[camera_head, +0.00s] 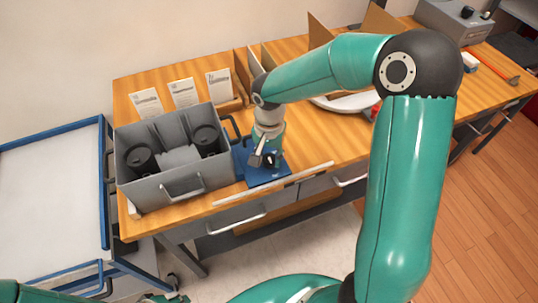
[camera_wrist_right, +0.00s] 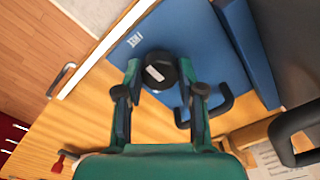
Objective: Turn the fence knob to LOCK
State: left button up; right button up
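A round black knob (camera_wrist_right: 160,72) with a small white mark on top sits on a blue plate (camera_wrist_right: 192,28). The plate carries small white lettering too small to read, and a black handle (camera_wrist_right: 219,108) beside the knob. In the head view the blue plate (camera_head: 268,178) lies on the bench near its front edge, partly covered by my right gripper (camera_head: 266,160). In the wrist view my right gripper (camera_wrist_right: 160,72) is open, with one fingertip on each side of the knob. Whether the fingers touch it I cannot tell. My left gripper does not show.
A grey bin (camera_head: 200,179) with black cylindrical parts stands left of the plate. Paper cards (camera_head: 183,93) and upright dividers stand behind. A blue-edged cart (camera_head: 50,180) is at the left, and a grey machine (camera_head: 455,20) at the far right. Drawer handles (camera_head: 236,223) jut out in front.

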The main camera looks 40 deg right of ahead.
jog(key=c, duration=0.3)
jog(key=shift+n, duration=0.3)
jog(key=n+b, duration=0.1)
jog(key=n, duration=0.2)
jog(key=shift+b, duration=0.3)
jog(key=n, duration=0.4)
jog(key=shift+b, duration=0.3)
jog(key=n, duration=0.3)
jog(key=shift+n, duration=0.4)
jog(key=n, duration=1.2)
jog(key=shift+w+r+p, duration=0.1)
jog(key=shift+p, duration=0.3)
jog(key=shift+n, duration=0.4)
